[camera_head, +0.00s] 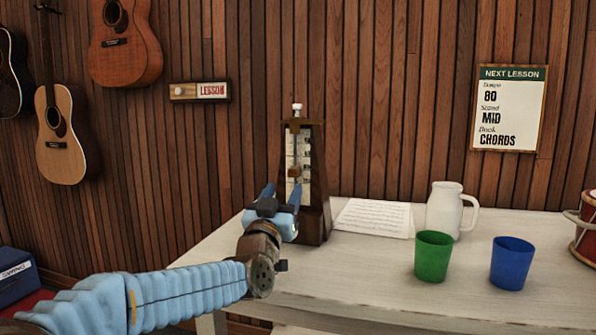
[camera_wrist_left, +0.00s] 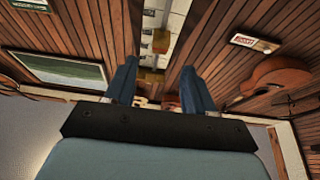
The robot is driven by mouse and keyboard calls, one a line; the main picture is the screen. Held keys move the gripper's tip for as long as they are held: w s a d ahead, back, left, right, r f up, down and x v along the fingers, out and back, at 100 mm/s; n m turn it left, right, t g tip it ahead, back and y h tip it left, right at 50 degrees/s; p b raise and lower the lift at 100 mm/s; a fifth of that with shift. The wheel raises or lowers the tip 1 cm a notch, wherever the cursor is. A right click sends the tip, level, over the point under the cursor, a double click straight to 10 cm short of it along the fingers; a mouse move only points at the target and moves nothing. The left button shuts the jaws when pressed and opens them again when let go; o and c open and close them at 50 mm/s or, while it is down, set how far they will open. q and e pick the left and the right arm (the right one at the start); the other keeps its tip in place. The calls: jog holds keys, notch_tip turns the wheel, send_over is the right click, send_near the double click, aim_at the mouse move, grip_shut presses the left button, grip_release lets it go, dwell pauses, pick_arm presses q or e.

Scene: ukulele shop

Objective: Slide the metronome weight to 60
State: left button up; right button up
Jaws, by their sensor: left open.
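The wooden metronome (camera_head: 318,190) stands upright on the white table. Its pale scale strip (camera_head: 304,146) faces me, with figures too small to read. The brownish weight (camera_head: 295,172) sits around the middle of the strip; a small block in the left wrist view (camera_wrist_left: 160,41) appears to be the same weight. My left gripper (camera_head: 282,193) is open in front of the metronome, its blue fingers just below the weight in the head view. In the left wrist view its fingers (camera_wrist_left: 158,82) are spread with the strip beyond them. I cannot tell whether they touch anything. My right gripper is not in view.
Right of the metronome lie a printed sheet (camera_head: 373,217), a white jug (camera_head: 446,208), a green cup (camera_head: 433,256), a blue cup (camera_head: 511,262) and a red drum (camera_head: 586,232). The wall sign (camera_head: 509,107) reads 80, MID, CHORDS. The table front (camera_head: 350,285) is clear.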

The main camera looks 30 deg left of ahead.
aim_at(292, 173)
pick_arm(q)
jog(key=p+x, duration=0.2)
jog(key=x, duration=0.5)
jog(key=shift+w+a+r, duration=0.1)
jog(key=shift+w+r, duration=0.05)
jog(key=shift+w, duration=0.25)
jog(key=shift+c, duration=0.3)
grip_shut()
